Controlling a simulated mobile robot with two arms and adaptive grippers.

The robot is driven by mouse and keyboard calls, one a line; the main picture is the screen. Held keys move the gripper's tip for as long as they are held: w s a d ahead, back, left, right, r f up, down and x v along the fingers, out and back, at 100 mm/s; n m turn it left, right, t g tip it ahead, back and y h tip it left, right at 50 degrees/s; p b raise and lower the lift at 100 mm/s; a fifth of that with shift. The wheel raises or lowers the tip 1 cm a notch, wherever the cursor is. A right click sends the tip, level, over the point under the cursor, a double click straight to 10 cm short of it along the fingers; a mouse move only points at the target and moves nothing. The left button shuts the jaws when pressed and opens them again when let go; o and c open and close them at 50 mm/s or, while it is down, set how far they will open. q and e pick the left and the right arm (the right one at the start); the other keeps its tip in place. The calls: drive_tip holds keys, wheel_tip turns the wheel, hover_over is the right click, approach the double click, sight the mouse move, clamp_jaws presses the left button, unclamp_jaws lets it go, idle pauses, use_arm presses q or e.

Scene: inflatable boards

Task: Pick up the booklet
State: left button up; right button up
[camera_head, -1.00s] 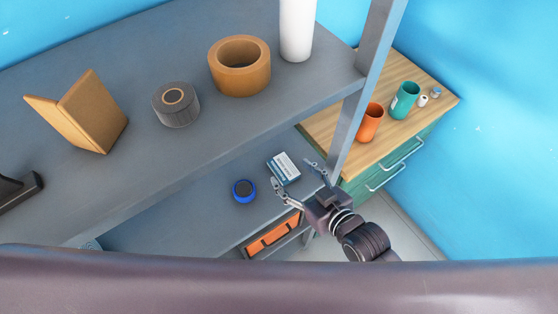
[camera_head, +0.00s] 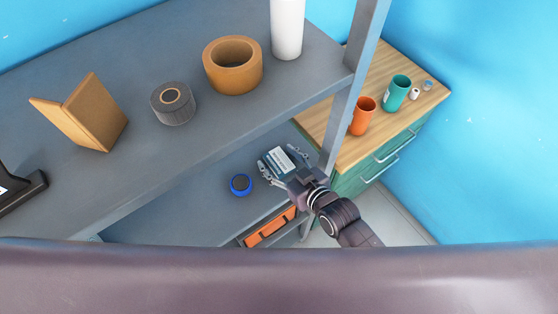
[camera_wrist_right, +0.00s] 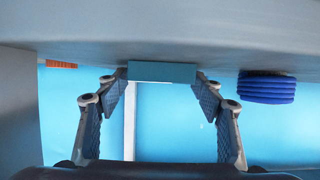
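The booklet (camera_head: 281,160), a small flat blue-and-white item with print on it, lies on the lower grey shelf. In the right wrist view its teal edge (camera_wrist_right: 162,72) faces the camera. My right gripper (camera_head: 278,165) is open at the booklet, one finger on each side of it. In the wrist view the gripper's fingertips (camera_wrist_right: 162,82) are just by the booklet's two ends; I cannot tell whether they touch. My left gripper is not in view.
A blue round item (camera_head: 240,185) lies left of the booklet. The shelf's upright post (camera_head: 350,90) stands to the right. The upper shelf (camera_head: 150,150) holds a brown open folder (camera_head: 90,115), tape rolls (camera_head: 233,65) and a white cylinder (camera_head: 287,30). Cups (camera_head: 362,118) stand on a wooden-topped cabinet.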

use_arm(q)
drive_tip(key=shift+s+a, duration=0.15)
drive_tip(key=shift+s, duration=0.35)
use_arm(e)
drive_tip(key=c, duration=1.1)
drive_tip(key=shift+c, duration=0.2)
drive_tip(key=shift+r, duration=0.1)
